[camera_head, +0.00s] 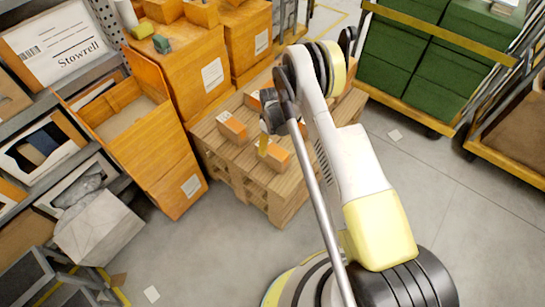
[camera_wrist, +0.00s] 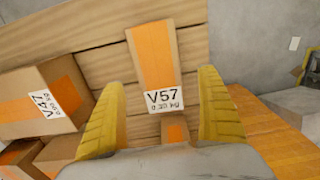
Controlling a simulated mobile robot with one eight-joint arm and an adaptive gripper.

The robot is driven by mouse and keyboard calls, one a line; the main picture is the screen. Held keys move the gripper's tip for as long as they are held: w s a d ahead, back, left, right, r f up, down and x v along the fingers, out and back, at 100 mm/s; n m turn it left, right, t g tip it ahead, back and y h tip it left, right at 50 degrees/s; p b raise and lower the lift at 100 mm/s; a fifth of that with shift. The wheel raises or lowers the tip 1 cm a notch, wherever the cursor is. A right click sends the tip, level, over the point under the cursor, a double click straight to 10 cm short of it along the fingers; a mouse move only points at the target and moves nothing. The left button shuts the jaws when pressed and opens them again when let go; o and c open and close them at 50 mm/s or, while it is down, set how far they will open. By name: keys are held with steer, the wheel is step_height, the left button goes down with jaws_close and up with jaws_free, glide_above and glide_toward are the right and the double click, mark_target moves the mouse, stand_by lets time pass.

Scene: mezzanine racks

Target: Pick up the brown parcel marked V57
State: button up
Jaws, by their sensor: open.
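The brown parcel marked V57 (camera_wrist: 155,55) lies on wooden boards in the wrist view, with an orange band and a white label facing me. My gripper (camera_wrist: 162,82) is open, its two yellow fingers on either side of the parcel's label end, with a gap at each side. I cannot tell how far the fingers are above the boards. In the head view my gripper (camera_head: 264,146) is over the wooden pallet (camera_head: 240,183) among small brown parcels. Which of these is V57 cannot be read there.
A parcel marked V47 (camera_wrist: 32,100) sits left of the fingers in the wrist view, with other parcels below it. In the head view, an open orange box (camera_head: 160,150) stands left of the pallet, and a cart of green crates (camera_head: 395,60) stands at upper right.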

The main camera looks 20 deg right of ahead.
mark_target(272, 148)
step_height(272, 148, down, 4)
steer(key=shift+d+b, duration=0.1)
steer(key=shift+b, duration=0.75)
steer(key=shift+r, duration=0.1)
steer(key=c, duration=1.5)
